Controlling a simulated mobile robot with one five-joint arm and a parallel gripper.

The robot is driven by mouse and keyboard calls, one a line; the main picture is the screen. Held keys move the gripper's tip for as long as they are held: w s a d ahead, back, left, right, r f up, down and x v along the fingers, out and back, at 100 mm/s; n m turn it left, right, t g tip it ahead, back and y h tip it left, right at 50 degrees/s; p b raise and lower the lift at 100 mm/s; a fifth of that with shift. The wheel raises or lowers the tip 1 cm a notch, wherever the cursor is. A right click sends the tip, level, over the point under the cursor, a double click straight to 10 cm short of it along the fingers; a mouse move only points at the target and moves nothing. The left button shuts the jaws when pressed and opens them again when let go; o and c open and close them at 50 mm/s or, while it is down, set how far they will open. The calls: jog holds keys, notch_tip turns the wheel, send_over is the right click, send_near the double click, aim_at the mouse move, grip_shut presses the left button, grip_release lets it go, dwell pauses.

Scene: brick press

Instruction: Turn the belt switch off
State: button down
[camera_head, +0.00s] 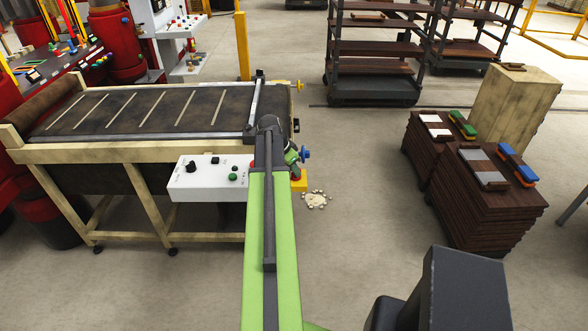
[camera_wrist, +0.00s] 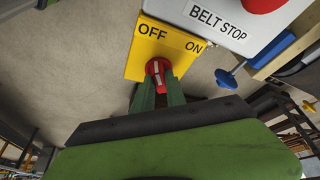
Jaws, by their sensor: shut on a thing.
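The belt switch is a red knob (camera_wrist: 158,70) with a white line on its face. It sits on a yellow plate (camera_wrist: 138,62) marked OFF and ON. The white line points up in the wrist view, roughly toward the word OFF. My gripper (camera_wrist: 159,82) is shut on the red knob, with its green fingers on either side. In the head view a bit of the yellow plate (camera_head: 299,183) shows beside my arm, and my gripper and arm hide the knob.
A white box marked BELT STOP (camera_wrist: 226,30) with a red button adjoins the plate. A blue handle (camera_wrist: 227,79) sticks out nearby. The conveyor belt (camera_head: 150,108) lies left; pale crumbs (camera_head: 316,200) lie on the floor. Brick stacks (camera_head: 490,195) stand right, with open floor between.

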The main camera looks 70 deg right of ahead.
jog(key=shift+n+t, duration=0.4)
jog(key=shift+n, duration=0.6)
jog(key=c, duration=1.4)
grip_release()
jog(key=shift+o, duration=0.2)
jog(key=p+v, duration=1.6)
jog(key=v, duration=0.1)
jog(key=shift+a, duration=0.35)
